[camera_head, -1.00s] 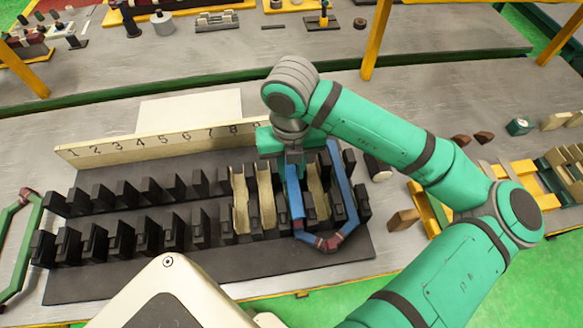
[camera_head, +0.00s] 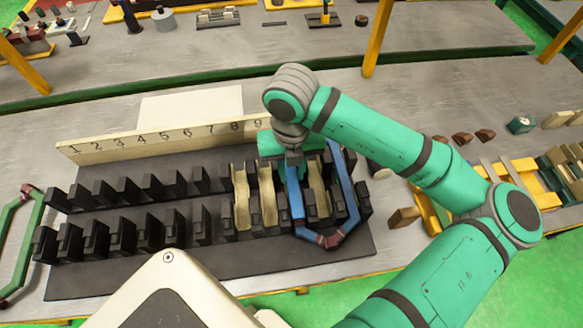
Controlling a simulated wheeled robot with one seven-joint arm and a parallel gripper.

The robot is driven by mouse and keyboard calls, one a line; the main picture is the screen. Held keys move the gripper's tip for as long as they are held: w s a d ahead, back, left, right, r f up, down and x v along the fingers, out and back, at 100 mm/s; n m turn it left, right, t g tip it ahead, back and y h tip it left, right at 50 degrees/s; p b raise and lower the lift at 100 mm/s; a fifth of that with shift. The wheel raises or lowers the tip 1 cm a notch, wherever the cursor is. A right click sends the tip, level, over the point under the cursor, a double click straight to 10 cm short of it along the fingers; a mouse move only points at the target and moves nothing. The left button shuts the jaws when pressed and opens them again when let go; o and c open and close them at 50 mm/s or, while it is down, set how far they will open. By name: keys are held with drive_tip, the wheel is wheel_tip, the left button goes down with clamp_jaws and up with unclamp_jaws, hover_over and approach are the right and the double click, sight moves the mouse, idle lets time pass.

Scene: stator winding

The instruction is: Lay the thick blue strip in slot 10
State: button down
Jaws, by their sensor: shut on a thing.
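The thick blue strip (camera_head: 345,190) is a bent blue bar with a dark red band at its near end. It lies over the right end of the black slotted base (camera_head: 120,284), among the last black teeth. My gripper (camera_head: 293,180) is shut on its left leg, pointing down from above. Whether the strip is seated in a slot cannot be told. Cream liners (camera_head: 241,200) show in several slots left and right of my gripper. The cream number board (camera_head: 150,142) stands behind; numbers 1 to 9 show, and my arm hides those further right.
A green strip (camera_head: 22,240) lies at the far left. Brown blocks (camera_head: 403,217) and a yellow tray (camera_head: 437,217) stand to the right. A white sheet (camera_head: 190,106) lies behind the board. A yellow post (camera_head: 377,40) stands at the back.

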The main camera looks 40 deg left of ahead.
drive_tip(key=shift+w+f, duration=0.1)
drive_tip(key=shift+f, duration=0.75)
idle(1.0)
drive_tip(key=c, duration=1.4)
unclamp_jaws()
drive_tip(key=shift+r, duration=0.9)
wheel_tip(320, 180, up, 7)
drive_tip(key=shift+r, duration=0.15)
wheel_tip(320, 180, up, 11)
hover_over(292, 177)
idle(0.4)
